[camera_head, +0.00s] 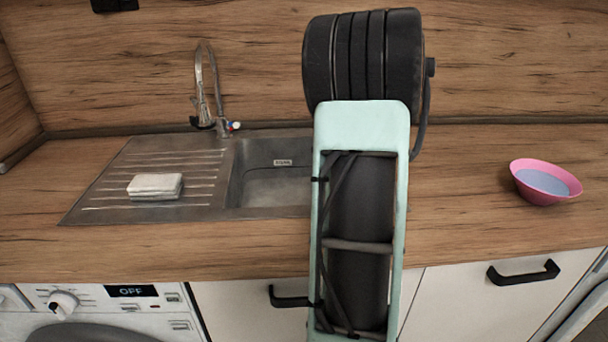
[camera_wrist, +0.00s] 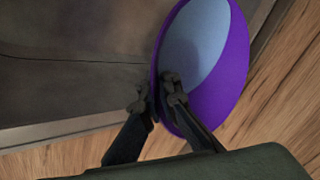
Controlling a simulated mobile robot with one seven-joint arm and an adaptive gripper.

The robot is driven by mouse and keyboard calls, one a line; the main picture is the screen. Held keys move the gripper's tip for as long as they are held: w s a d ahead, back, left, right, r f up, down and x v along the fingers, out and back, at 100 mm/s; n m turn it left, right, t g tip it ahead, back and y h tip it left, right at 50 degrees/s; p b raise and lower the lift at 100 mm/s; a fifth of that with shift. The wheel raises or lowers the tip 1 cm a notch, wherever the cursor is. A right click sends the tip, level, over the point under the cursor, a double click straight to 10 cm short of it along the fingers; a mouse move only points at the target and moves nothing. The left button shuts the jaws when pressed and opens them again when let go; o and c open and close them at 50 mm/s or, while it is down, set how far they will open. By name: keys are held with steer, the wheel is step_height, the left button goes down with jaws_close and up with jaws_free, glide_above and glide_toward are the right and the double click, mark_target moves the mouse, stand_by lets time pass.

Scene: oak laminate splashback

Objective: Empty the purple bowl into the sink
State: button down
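The purple bowl (camera_wrist: 222,100) shows in the wrist view, with a pale blue-grey surface inside that looks like liquid. My gripper (camera_wrist: 158,95) is shut on its rim, one finger outside the wall and the other inside. The bowl is over the edge where the metal sink unit (camera_wrist: 70,95) meets the wooden counter; its exact height and tilt cannot be told. In the head view my arm hides the gripper and this bowl. The sink basin (camera_head: 268,188) shows left of my arm, its right part hidden.
A pink bowl (camera_head: 545,191) with bluish contents stands on the counter (camera_head: 470,215) at the right. A white sponge-like block (camera_head: 155,185) lies on the drainboard (camera_head: 115,207). The faucet (camera_head: 218,110) rises behind the sink. Counter between my arm and the pink bowl is clear.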

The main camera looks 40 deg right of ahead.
steer(key=shift+w+a+h, duration=0.1)
steer(key=shift+a+h, duration=0.4)
steer(key=shift+a, duration=0.05)
stand_by(0.4)
steer(key=shift+w+a+r+n+h+p, duration=0.2)
steer(key=shift+a+r+n+h+p, duration=0.5)
steer(key=shift+p, duration=0.95)
steer(key=shift+w+a+r+h+p, duration=0.1)
steer(key=shift+a+r+h+p, duration=0.8)
steer(key=shift+h+p, duration=0.25)
stand_by(0.6)
steer(key=shift+w+a+r+n+h, duration=0.15)
steer(key=shift+a+r+n+h, duration=0.5)
steer(key=shift+h, duration=0.5)
stand_by(0.8)
steer(key=shift+d, duration=0.3)
steer(key=y, duration=0.1)
steer(key=f, duration=0.1)
steer(key=d+f+m+y+b, duration=0.1)
steer(key=shift+s+d+g+y, duration=0.1)
steer(key=shift+s+g+y, duration=0.15)
steer(key=shift+g+y, duration=0.05)
steer(key=shift+w+f, duration=0.1)
